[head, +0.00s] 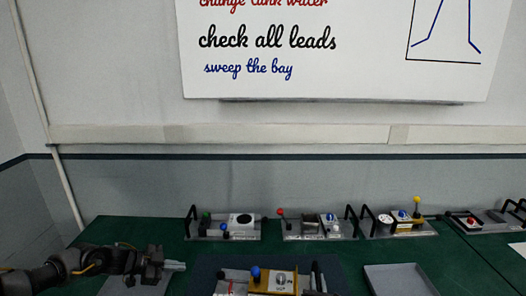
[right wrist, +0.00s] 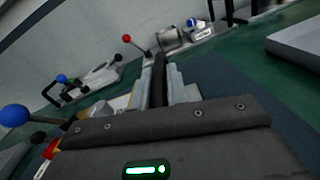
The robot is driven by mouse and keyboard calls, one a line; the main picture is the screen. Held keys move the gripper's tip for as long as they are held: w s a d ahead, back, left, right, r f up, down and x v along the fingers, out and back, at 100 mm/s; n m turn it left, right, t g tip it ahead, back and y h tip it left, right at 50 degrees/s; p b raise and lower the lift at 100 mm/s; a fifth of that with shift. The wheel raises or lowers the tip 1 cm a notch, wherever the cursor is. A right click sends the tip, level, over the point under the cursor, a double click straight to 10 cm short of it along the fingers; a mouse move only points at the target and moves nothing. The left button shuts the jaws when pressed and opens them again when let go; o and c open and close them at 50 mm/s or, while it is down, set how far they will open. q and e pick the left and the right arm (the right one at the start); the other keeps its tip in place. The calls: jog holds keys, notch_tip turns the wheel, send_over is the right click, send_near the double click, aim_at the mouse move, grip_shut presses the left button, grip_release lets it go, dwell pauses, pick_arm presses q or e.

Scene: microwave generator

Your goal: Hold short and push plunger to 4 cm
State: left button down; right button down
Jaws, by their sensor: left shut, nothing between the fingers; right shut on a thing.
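In the head view a near unit (head: 232,286) stands at the bottom edge, partly cut off. It has a blue ball knob (head: 255,272), a yellow part with a white label, and a dark upright handle (head: 317,276) at its right. My left gripper (head: 178,266) is shut and empty, left of this unit and apart from it. In the right wrist view my right gripper (right wrist: 160,88) is shut on a black handle bar (right wrist: 158,72). A large blue ball (right wrist: 14,115) shows at the left edge there. I cannot tell which part is the short or the plunger.
Several grey units with black handles and coloured knobs line the back of the green table (head: 110,233), including a red-ball lever (head: 281,212) and a yellow-ball lever (head: 416,200). A grey tray (head: 398,278) lies right of the near unit. Green table shows between.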

jog(key=c, duration=1.7)
grip_release()
jog(key=shift+s+a+f, duration=0.1)
jog(key=shift+f, duration=0.25)
jog(key=o, duration=0.4)
jog(key=shift+w+r, duration=0.1)
jog(key=shift+w, duration=0.1)
jog(key=shift+s+r, duration=0.1)
